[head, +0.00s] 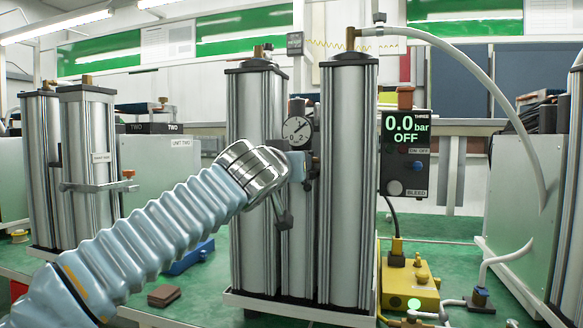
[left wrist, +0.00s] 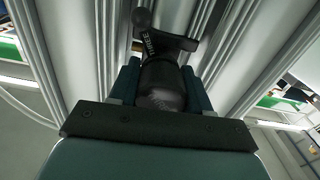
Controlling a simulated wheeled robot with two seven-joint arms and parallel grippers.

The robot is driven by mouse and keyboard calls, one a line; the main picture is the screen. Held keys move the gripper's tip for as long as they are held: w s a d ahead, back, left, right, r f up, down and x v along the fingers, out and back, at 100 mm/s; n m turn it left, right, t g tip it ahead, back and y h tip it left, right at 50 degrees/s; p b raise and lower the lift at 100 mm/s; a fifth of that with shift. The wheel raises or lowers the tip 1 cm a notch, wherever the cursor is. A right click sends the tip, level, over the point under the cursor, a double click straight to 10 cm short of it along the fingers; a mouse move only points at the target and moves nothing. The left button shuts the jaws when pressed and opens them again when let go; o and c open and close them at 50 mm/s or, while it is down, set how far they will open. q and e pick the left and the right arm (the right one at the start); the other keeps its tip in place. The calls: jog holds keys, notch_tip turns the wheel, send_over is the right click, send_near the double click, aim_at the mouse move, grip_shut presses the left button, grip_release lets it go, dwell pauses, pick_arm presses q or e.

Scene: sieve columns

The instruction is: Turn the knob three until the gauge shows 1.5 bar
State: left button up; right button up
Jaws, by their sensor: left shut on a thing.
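Knob three is the dark round knob (left wrist: 163,88) in the left wrist view, below a black body (left wrist: 165,40) lettered THREE. My left gripper (left wrist: 160,95) is shut on it, one finger on each side. In the head view my left gripper (head: 299,166) reaches the front of the middle column, and the knob is mostly hidden. A round dial gauge (head: 297,131) sits just above the gripper; its needle is too small to read surely. The digital display (head: 406,140) marked THREE reads 0.0 bar and OFF. My right gripper is in neither view.
Tall metal columns (head: 347,190) stand close on both sides of the gripper. A black box with a BLEED button (head: 394,187) is to the right, above a yellow unit (head: 410,285). Another column set (head: 88,160) with a bracket stands left. A brown block (head: 164,296) lies on the green bench.

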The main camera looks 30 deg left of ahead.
pick_arm(q)
jog(key=shift+r, duration=0.1)
jog(key=o, duration=1)
jog(key=shift+s, duration=0.15)
jog(key=shift+s+d, duration=0.1)
jog(key=shift+s, duration=0.25)
jog(key=b+v, duration=0.3)
jog(key=v, duration=1)
jog(key=shift+w+d, duration=0.1)
